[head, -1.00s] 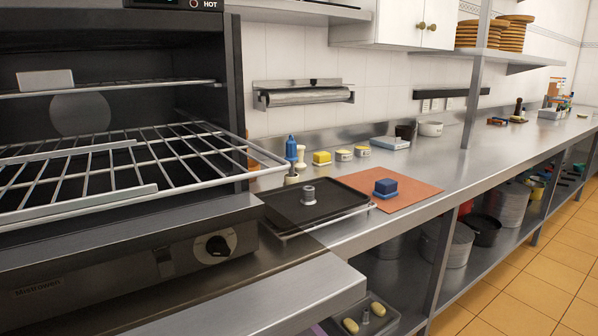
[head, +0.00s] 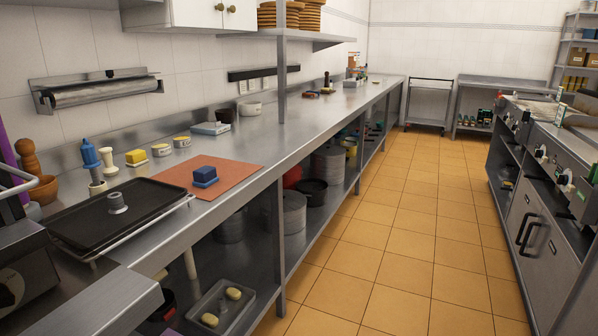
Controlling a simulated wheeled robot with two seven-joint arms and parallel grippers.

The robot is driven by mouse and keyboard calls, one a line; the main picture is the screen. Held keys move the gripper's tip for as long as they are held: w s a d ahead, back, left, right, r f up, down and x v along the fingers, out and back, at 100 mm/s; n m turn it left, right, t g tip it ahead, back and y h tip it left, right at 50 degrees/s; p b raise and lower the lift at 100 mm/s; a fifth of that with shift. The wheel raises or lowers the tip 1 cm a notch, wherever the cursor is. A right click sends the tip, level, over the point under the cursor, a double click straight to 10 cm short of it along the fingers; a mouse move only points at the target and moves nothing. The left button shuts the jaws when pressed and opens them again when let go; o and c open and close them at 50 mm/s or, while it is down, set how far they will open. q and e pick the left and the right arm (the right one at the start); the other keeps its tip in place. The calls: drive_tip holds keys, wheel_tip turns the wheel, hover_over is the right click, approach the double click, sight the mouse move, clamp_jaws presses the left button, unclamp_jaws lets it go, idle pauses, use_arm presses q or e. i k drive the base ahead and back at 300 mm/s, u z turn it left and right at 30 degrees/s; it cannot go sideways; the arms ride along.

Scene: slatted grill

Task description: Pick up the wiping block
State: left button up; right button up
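A dark blue block (head: 205,173) with a lighter blue base sits on an orange mat (head: 243,173) on the steel counter. Neither of my grippers is in view, so nothing is seen touching either block.
A black tray (head: 150,197) with a grey round knob lies left of the mat. A blue bottle (head: 91,158), a wooden pestle in a bowl and small round tins stand behind. The counter (head: 290,143) is clear right of the mat. The tiled aisle floor (head: 400,230) is open.

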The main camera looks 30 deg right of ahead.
sight(204, 177)
drive_tip(key=z, duration=1.85)
drive_tip(key=i, duration=2.9)
drive_tip(key=u, duration=0.45)
